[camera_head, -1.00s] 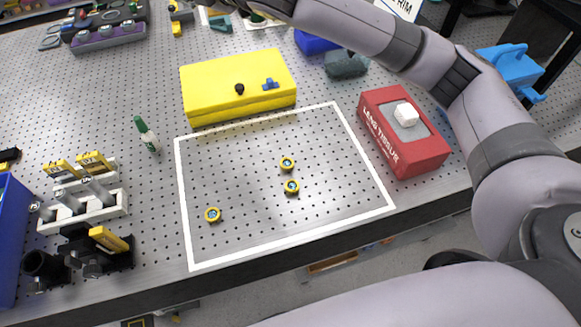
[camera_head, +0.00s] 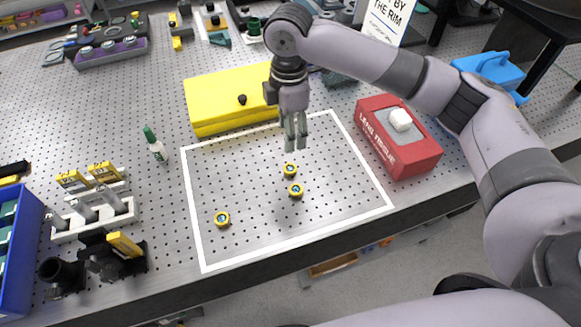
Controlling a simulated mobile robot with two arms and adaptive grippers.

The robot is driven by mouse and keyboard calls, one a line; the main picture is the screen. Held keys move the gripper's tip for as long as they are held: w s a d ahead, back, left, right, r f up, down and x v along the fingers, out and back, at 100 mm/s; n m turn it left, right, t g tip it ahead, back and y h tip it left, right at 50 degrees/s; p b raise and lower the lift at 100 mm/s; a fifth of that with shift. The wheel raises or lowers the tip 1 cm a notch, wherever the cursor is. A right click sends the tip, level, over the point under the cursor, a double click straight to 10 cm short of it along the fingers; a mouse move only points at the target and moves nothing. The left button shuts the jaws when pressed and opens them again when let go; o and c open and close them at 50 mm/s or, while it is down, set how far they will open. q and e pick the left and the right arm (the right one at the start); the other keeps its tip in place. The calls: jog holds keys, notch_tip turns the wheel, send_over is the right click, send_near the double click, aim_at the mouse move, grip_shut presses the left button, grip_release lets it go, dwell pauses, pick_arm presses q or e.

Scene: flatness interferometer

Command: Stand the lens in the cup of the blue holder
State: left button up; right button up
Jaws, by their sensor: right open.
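My right gripper (camera_head: 295,148) hangs fingers down just above the upper lens in the picture, open and empty. I cannot tell its height over that lens. No blue holder with a cup can be made out for sure; a blue bin (camera_head: 22,255) stands at the left edge. My left gripper is not in view.
A yellow box (camera_head: 225,103) lies behind the outlined area, partly hidden by my right arm. White racks (camera_head: 95,220) and black mounts (camera_head: 110,260) fill the left front.

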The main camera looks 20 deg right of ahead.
jog(key=p, duration=0.1)
send_over(290, 168)
notch_tip(290, 168, down, 7)
jog(key=shift+w+f, duration=0.1)
notch_tip(290, 168, down, 5)
jog(key=shift+r+p, duration=0.15)
jog(key=shift+p, duration=1.05)
jog(key=shift+f, duration=0.45)
jog(key=c, duration=1.2)
jog(key=shift+r, duration=0.1)
